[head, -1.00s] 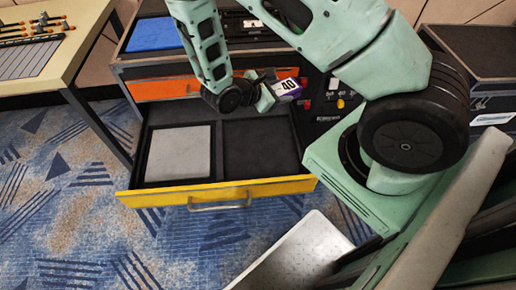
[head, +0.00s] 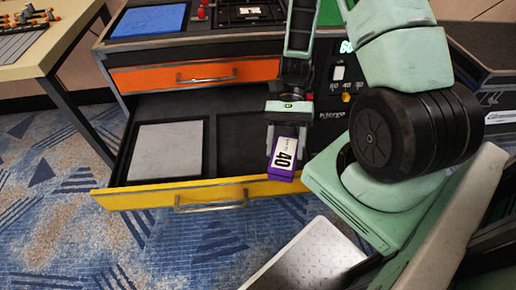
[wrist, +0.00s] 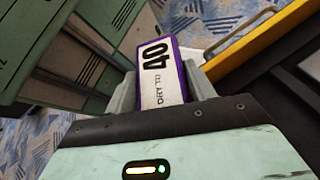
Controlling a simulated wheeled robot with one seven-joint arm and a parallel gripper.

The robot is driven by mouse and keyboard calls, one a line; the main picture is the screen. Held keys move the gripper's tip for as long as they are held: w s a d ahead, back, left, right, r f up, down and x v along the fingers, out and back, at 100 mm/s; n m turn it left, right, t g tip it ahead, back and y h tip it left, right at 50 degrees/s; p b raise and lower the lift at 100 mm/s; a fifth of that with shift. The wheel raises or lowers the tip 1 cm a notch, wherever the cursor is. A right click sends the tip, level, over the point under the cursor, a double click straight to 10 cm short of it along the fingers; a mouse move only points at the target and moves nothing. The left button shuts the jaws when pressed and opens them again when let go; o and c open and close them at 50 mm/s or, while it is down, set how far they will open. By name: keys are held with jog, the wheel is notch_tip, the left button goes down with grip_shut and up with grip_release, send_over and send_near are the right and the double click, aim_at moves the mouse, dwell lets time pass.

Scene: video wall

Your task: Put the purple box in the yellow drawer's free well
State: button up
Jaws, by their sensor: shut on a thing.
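The purple box (head: 284,158) has a white label reading 40 and is held in my gripper (head: 286,135) near the right end of the open yellow drawer (head: 150,197). In the wrist view the purple box (wrist: 160,72) sits between both fingers of my gripper (wrist: 160,90). The drawer's left well holds a grey-white panel (head: 167,151). Its right well (head: 238,145) is dark and looks empty; my gripper and the box hide its right part. The box overlaps the drawer's front right corner in the picture; its height above it is unclear.
The orange drawer (head: 195,76) above is shut. A blue pad (head: 150,21) lies on the cabinet top. A table (head: 35,55) with small parts stands at the left. A metal plate (head: 310,258), perhaps mine, shows below the drawer. Patterned carpet (head: 60,235) is clear at front left.

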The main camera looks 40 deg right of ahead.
jog(key=w+d+f+m+t+y+b, duration=0.1)
jog(key=w+d+f+m+t+b, duration=0.15)
jog(key=w+m+t, duration=0.45)
jog(key=w+d+f+m+t+y+b, duration=0.1)
jog(key=w+d+m+t+b, duration=0.25)
jog(key=w+m+t, duration=0.35)
jog(key=shift+h, duration=0.3)
jog(key=f+b, duration=0.1)
jog(key=f, duration=0.2)
jog(key=f+b, duration=0.1)
jog(key=f, duration=0.2)
jog(key=f+b, duration=0.1)
jog(key=f, duration=0.2)
jog(key=shift+w+d+f, duration=0.1)
jog(key=shift+w+d, duration=0.1)
jog(key=shift+w, duration=0.15)
jog(key=o, duration=1.4)
